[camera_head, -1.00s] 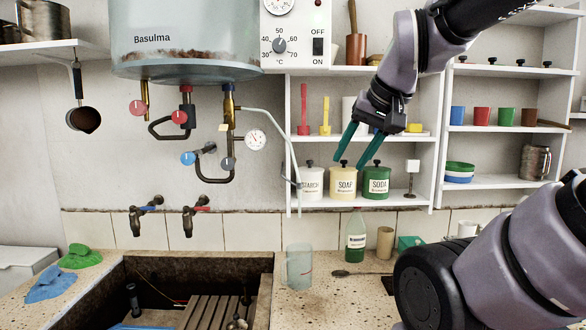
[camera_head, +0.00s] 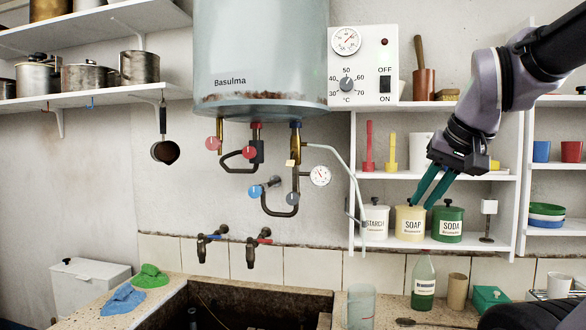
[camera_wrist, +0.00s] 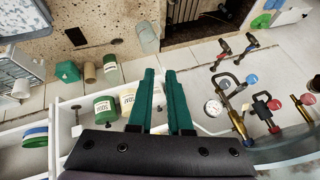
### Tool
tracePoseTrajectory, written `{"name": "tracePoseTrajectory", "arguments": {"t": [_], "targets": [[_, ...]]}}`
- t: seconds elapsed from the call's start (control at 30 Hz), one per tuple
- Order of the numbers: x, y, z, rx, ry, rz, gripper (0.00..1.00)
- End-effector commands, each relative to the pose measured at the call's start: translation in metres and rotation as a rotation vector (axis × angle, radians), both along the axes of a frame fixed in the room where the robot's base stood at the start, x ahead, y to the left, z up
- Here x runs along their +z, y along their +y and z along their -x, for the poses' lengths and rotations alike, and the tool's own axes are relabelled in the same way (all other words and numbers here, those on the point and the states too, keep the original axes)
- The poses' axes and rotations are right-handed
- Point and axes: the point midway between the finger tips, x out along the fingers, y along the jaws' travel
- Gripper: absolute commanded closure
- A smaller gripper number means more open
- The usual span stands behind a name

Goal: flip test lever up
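A small pale yellow tab (camera_head: 290,163), which looks like the test lever, sticks out to the left of the brass fitting (camera_head: 295,140) under the water heater (camera_head: 262,60). My gripper (camera_head: 420,206), with teal fingers, points down in front of the shelf jars, well to the right of the fitting. In the wrist view my gripper (camera_wrist: 159,72) has a narrow gap between its fingers, with nothing between them.
A dial gauge (camera_head: 320,176) and a thin grey pipe (camera_head: 345,165) stand between the fitting and my gripper. The soap jar (camera_head: 410,224) and soda jar (camera_head: 447,224) stand on the shelf behind the fingers. Red and blue valve knobs hang left of the fitting.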

Motion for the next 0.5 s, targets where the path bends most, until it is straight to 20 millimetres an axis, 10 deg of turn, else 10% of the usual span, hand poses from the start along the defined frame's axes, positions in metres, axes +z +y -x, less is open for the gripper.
{"name": "tracePoseTrajectory", "arguments": {"t": [0.5], "targets": [[0.020, 0.066, -0.079, -0.117, 0.234, -0.410, 1.00]]}}
